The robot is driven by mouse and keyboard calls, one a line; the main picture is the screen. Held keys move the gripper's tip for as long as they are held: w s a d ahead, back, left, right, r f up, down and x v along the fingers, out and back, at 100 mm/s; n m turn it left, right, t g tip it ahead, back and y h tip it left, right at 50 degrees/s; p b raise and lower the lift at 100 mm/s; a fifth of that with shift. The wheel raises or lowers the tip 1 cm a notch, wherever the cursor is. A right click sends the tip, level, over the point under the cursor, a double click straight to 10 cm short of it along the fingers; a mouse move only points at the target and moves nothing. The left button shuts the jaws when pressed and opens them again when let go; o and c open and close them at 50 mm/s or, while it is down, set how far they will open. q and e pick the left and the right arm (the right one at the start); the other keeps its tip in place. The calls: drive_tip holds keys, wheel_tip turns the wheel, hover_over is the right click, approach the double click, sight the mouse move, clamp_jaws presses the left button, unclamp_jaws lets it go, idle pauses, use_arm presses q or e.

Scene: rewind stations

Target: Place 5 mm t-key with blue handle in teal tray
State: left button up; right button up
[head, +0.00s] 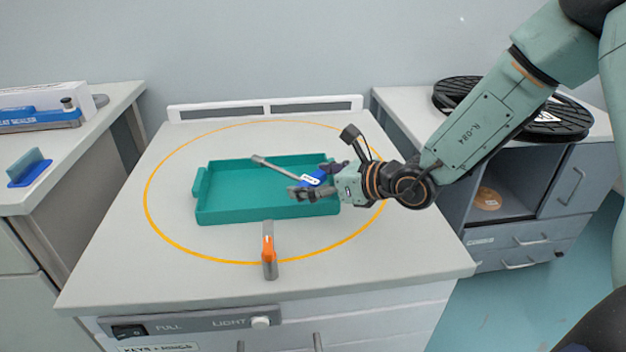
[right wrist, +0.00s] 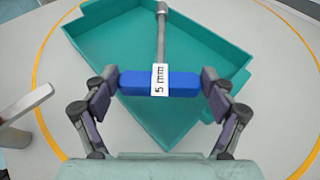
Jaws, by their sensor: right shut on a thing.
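The T-key has a blue handle (right wrist: 135,83) with a white "5 mm" label and a grey metal shaft (right wrist: 162,35). My right gripper (right wrist: 160,84) is shut on the two ends of the blue handle. In the head view the right gripper (head: 322,180) is over the right part of the teal tray (head: 262,211), and the key's shaft (head: 270,164) points left over the tray. The key appears to be above the tray floor; the exact height is hard to tell. No other object shows in the tray. My left gripper is not in view.
A grey tool with an orange part (head: 268,245) stands in front of the tray, near the yellow ring line. A white rail (head: 265,107) edges the table's back. Black spools (head: 545,118) lie on the right cabinet. A blue-based item (head: 30,168) sits on the left counter.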

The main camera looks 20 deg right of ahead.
drive_tip(key=shift+w+f, duration=0.15)
drive_tip(key=shift+f, duration=0.25)
drive_tip(key=o, duration=0.9)
drive_tip(key=shift+o, duration=1)
drive_tip(key=shift+r, duration=0.1)
